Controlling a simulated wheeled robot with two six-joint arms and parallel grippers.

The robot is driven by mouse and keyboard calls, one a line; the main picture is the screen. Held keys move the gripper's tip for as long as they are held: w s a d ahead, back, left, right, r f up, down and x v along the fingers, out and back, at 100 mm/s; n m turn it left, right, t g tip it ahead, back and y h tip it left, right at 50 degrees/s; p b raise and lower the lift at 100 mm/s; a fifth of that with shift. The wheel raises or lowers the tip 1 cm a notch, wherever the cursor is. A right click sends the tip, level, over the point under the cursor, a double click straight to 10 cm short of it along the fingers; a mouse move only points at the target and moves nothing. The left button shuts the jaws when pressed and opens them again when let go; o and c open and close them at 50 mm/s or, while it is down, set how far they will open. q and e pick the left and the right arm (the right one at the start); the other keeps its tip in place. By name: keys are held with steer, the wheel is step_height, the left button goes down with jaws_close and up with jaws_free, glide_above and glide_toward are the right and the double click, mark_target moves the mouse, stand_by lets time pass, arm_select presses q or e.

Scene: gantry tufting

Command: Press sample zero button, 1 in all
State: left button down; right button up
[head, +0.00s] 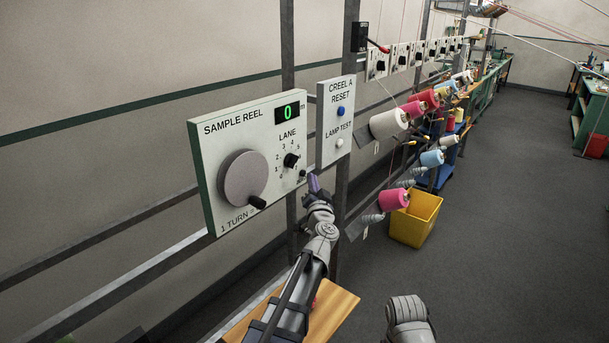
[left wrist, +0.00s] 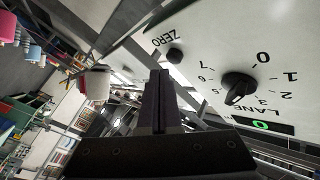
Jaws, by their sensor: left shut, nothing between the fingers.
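The sample reel panel (head: 222,150) is a pale board on the frame, with a big grey crank disc, a LANE knob (head: 291,160) and a display (head: 287,112) reading 0. The small dark zero button (left wrist: 174,56) sits beside the word ZERO in the left wrist view. In the head view the button (head: 302,174) is at the panel's lower right corner, close to my fingertips. My left gripper (head: 313,183) is shut and empty, just right of and below the button. In the left wrist view its fingers (left wrist: 160,75) appear just below the button; I cannot tell whether they touch.
A second panel (head: 328,153) with a blue reset button and a white lamp test button stands right of the reel panel. Yarn cones on the creel (head: 389,124), a yellow bin (head: 416,218) and a wooden shelf (head: 335,305) are nearby. The floor at right is clear.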

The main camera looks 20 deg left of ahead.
arm_select(q)
steer(key=d, duration=0.1)
steer(key=s+d, duration=0.1)
steer(key=d, duration=0.2)
steer(key=shift+s+d, duration=0.35)
stand_by(0.8)
